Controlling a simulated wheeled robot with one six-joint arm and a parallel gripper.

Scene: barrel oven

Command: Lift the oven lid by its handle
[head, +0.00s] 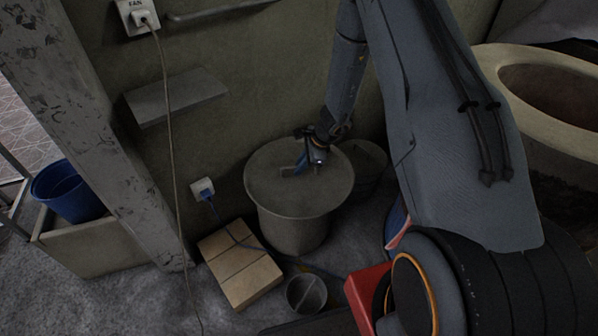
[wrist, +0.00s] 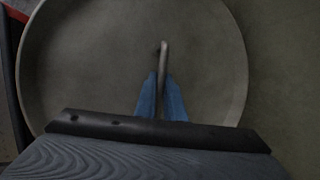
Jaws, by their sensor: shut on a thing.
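The round grey oven lid (head: 320,188) lies on top of the grey barrel oven (head: 291,230) near the wall in the head view. In the wrist view the lid (wrist: 90,60) fills most of the picture. Its thin bar handle (wrist: 164,55) stands out between my two blue fingers. My gripper (wrist: 161,100) is shut on the handle, with one finger on each side. In the head view my gripper (head: 300,166) is over the lid's middle, and the handle is mostly hidden there. I see no clear gap between lid and barrel.
Cardboard-coloured boxes (head: 240,265) and a small round pot (head: 306,293) stand on the floor in front. A wall shelf (head: 176,97) and a hanging cable (head: 168,120) are to the left. A large round clay-coloured oven (head: 490,62) stands right. A blue bucket (head: 68,192) is far left.

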